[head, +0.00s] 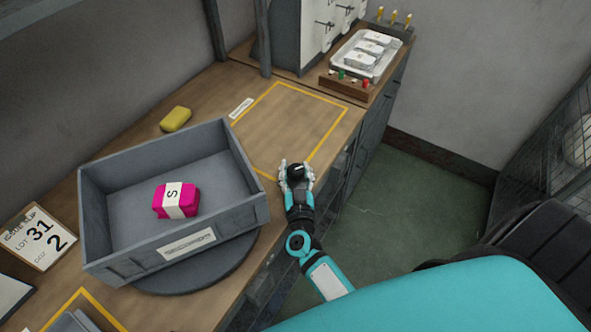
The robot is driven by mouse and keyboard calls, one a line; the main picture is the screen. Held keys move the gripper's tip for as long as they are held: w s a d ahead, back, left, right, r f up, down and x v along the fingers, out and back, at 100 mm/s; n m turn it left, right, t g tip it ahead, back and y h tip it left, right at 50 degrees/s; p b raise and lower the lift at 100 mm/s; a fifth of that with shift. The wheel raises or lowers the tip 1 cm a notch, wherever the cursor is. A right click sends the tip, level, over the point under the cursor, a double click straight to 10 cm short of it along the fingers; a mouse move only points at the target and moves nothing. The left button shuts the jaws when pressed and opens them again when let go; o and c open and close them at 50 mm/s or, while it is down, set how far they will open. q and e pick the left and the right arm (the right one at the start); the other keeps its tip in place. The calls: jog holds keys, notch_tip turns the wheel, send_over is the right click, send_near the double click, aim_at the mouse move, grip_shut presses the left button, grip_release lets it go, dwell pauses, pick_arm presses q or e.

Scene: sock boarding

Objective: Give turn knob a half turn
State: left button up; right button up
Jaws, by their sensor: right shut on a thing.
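The turn knob (296,170) is a small black knob with a pale mark on top, at the front edge of the wooden bench. My right gripper (296,174) comes in from the lower right and is shut on the knob, with its fingers on both sides of it. The fingers and wrist hide the lower part of the knob and its mount. My left gripper is not in view.
Left of the knob, a grey open bin (222,218) holding a pink banded pack (176,201) sits on a dark round turntable (205,277). A yellow block (175,119) lies behind it. The yellow-outlined area (290,125) is empty. A tray (366,55) stands at the back right.

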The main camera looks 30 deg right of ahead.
jog(key=shift+n+t+y+p, duration=0.3)
jog(key=shift+n+y, duration=0.2)
jog(key=shift+y, duration=0.2)
jog(key=shift+n+y, duration=0.3)
jog(key=shift+f+n+t+y, duration=0.1)
jog(key=shift+n+t+y, duration=0.2)
jog(key=shift+n+y, duration=0.6)
jog(key=n+y+b, duration=0.1)
jog(key=y, duration=0.2)
jog(key=shift+f+y, duration=0.15)
jog(key=shift+y, duration=0.15)
jog(key=shift+s+n+y+b, duration=0.1)
jog(key=shift+n+y+b, duration=0.65)
jog(key=shift+n+y, duration=0.35)
jog(key=shift+a, duration=0.1)
jog(key=o, duration=1.2)
jog(key=shift+r, duration=0.25)
